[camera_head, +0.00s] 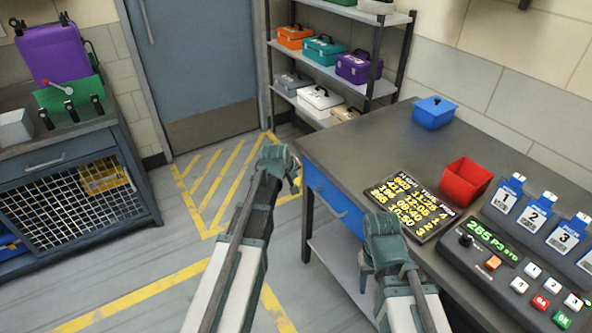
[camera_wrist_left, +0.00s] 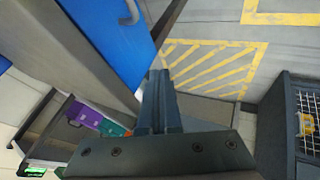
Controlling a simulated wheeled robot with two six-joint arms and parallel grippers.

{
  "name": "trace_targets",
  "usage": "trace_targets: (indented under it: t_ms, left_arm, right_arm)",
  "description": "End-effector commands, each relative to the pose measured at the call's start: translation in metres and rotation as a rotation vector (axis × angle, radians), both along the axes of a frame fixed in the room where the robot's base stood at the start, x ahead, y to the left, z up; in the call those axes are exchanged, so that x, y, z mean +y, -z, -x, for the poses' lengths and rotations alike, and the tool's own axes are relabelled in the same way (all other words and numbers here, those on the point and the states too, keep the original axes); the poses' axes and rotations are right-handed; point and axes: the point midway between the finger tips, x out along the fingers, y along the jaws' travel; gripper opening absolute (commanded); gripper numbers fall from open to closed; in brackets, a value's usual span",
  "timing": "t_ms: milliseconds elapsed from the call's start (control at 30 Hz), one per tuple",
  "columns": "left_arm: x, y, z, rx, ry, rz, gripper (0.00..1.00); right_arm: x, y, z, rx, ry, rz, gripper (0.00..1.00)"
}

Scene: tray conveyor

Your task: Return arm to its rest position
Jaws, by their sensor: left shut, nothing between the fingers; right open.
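My left gripper (camera_head: 292,180) is at the end of the arm in the middle of the head view, over the floor just left of the table's corner. In the left wrist view its fingers (camera_wrist_left: 158,85) are together with nothing between them. My right gripper (camera_head: 366,278) hangs at the table's front edge, in front of the blue drawer (camera_head: 334,205). It is open; its fingers are mostly hidden by the wrist, and I see nothing held in it.
The table (camera_head: 380,140) bears a blue box (camera_head: 435,112), a red bin (camera_head: 464,182), a display board (camera_head: 410,207) and a control panel (camera_head: 500,262). A shelf (camera_head: 350,85) with toolboxes stands behind. A cabinet (camera_head: 75,170) is at left; striped floor (camera_head: 215,190) lies clear between.

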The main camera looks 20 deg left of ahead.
Motion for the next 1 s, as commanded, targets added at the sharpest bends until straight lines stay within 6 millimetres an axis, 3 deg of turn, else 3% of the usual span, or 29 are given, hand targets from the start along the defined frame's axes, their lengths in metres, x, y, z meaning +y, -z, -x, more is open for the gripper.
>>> trace_targets:
  t_ms: [67, 367, 467, 567, 700, 800, 900, 1000]
  left_arm:
    - [0.0, -0.007, 0.005, 0.0, 0.0, 0.0, 0.0]
    - [-0.001, -0.007, 0.006, 0.003, 0.004, -0.001, 0.0]
    - [-0.018, -0.011, 0.019, 0.033, 0.052, -0.022, 0.0]
    - [-0.056, -0.02, 0.052, 0.116, 0.179, -0.078, 0.0]
    - [-0.117, -0.034, 0.124, 0.282, 0.444, -0.197, 0.0]
    - [-0.148, -0.046, 0.179, 0.398, 0.632, -0.281, 0.0]
    - [-0.166, -0.058, 0.226, 0.499, 0.793, -0.351, 0.0]
    - [-0.175, -0.067, 0.262, 0.576, 0.912, -0.404, 0.0]
  right_arm:
    - [0.0, -0.007, 0.0, 0.0, 0.0, 0.0, 0.5]
    - [0.0, -0.007, 0.0, 0.0, 0.0, 0.0, 0.5]
    - [0.0, -0.016, 0.0, 0.0, 0.0, 0.0, 0.5]
    - [0.0, -0.034, 0.0, 0.0, 0.0, 0.0, 0.5]
    - [0.0, -0.066, 0.0, 0.0, 0.0, 0.0, 0.5]
    - [0.0, -0.085, 0.0, 0.0, 0.001, 0.0, 0.5]
    - [0.0, -0.1, 0.0, 0.0, 0.001, 0.0, 0.5]
    - [0.0, -0.11, 0.0, 0.0, 0.001, 0.0, 0.5]
